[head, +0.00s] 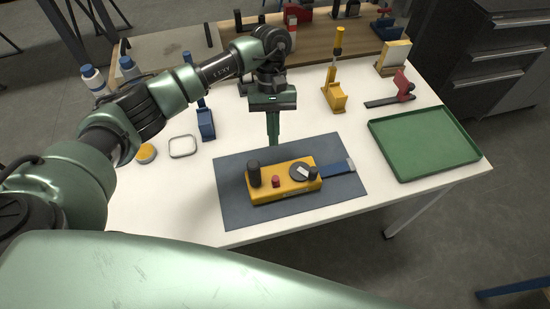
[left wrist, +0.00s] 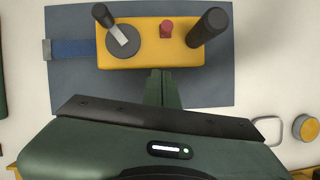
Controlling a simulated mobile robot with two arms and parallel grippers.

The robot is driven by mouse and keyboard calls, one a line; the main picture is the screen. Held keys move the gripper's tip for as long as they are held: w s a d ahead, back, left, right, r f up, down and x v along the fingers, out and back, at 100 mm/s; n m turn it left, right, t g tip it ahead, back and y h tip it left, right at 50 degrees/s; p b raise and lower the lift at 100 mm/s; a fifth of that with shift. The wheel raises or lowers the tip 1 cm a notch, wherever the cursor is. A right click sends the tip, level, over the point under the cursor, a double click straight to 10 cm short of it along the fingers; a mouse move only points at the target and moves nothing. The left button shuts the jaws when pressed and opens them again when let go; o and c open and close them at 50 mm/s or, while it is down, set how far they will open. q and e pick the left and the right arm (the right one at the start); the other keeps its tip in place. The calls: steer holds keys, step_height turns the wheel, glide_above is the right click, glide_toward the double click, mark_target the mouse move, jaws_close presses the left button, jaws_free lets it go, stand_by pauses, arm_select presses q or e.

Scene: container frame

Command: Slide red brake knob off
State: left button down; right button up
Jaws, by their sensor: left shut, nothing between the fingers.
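The red brake knob (head: 276,181) stands on top of a yellow block (head: 285,196), between a tall black post and a dark round disc with a lever. The knob also shows in the left wrist view (left wrist: 166,28), near the middle of the block. The block lies on a dark grey mat (head: 235,212). My left gripper (head: 273,142) points down behind the block, at the mat's far edge. Its fingers (left wrist: 163,88) are shut and empty, apart from the knob. My right gripper is in neither view.
The black post (head: 254,173) rises left of the knob, and the disc (head: 302,171) sits right of it. A blue strap (head: 338,169) reaches out from the block's right end. A green tray (head: 425,142) lies at the right. Yellow and blue clamps stand behind.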

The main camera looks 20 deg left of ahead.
mark_target(276, 181)
arm_select(q)
steer(key=x, duration=0.1)
steer(key=p+x, duration=0.1)
steer(key=x, duration=0.1)
steer(key=shift+s+f, duration=0.2)
steer(key=shift+s, duration=0.15)
steer(key=s+p, duration=0.1)
steer(key=s+d+p, duration=0.1)
steer(key=p, duration=0.1)
steer(key=shift+s+d+f, duration=0.2)
steer(key=shift+s+f, duration=0.2)
steer(key=shift+s+d, duration=0.1)
steer(key=shift+s, duration=0.2)
steer(key=shift+s+d+f, duration=0.1)
steer(key=shift+s+f, duration=0.05)
steer(key=shift+s, duration=0.05)
